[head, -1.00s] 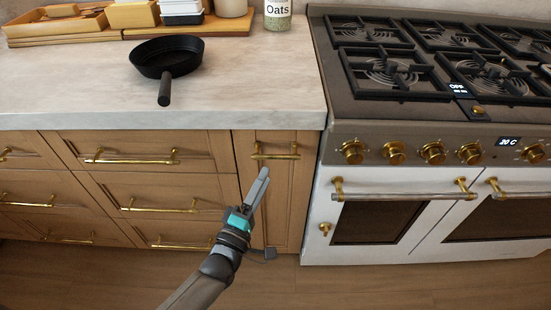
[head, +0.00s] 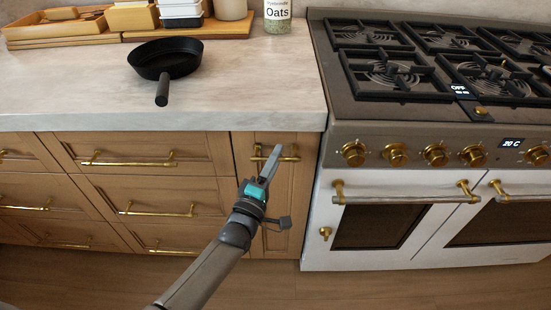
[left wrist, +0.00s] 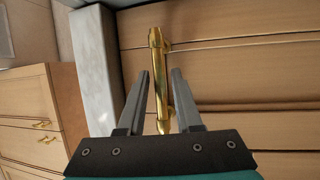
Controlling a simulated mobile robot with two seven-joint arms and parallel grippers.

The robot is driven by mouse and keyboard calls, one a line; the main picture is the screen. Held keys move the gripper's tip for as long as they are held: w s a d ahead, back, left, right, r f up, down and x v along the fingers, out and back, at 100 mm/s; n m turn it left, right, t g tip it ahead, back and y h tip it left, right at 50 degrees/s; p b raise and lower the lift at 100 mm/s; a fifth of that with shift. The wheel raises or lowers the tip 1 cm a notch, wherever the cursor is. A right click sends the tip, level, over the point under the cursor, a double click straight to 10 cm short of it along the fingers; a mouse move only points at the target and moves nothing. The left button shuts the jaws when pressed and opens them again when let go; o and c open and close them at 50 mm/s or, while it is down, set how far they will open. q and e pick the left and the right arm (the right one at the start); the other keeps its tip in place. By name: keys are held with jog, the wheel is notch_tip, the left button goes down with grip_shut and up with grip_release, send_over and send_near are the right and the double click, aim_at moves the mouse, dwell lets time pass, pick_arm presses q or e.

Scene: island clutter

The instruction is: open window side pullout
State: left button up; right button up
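The narrow wooden pullout front (head: 297,192) stands shut between the drawers and the range in the head view. A gold bar handle (head: 290,158) crosses it near its top. My left gripper (head: 276,150) is at this handle, its fingers covering the handle's middle. In the left wrist view, the fingers of my left gripper (left wrist: 162,72) are open, one on each side of the gold handle (left wrist: 156,62), with a gap showing beside the bar. My right gripper is not in view.
Wooden drawers with gold handles (head: 128,162) are left of the pullout. The range (head: 400,220), with a towel-bar handle and knobs, is close on the right. A black pan (head: 165,60) and an oats jar (head: 277,14) stand on the countertop (head: 225,85) above.

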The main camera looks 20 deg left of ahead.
pick_arm(q)
grip_shut()
dwell(1.1)
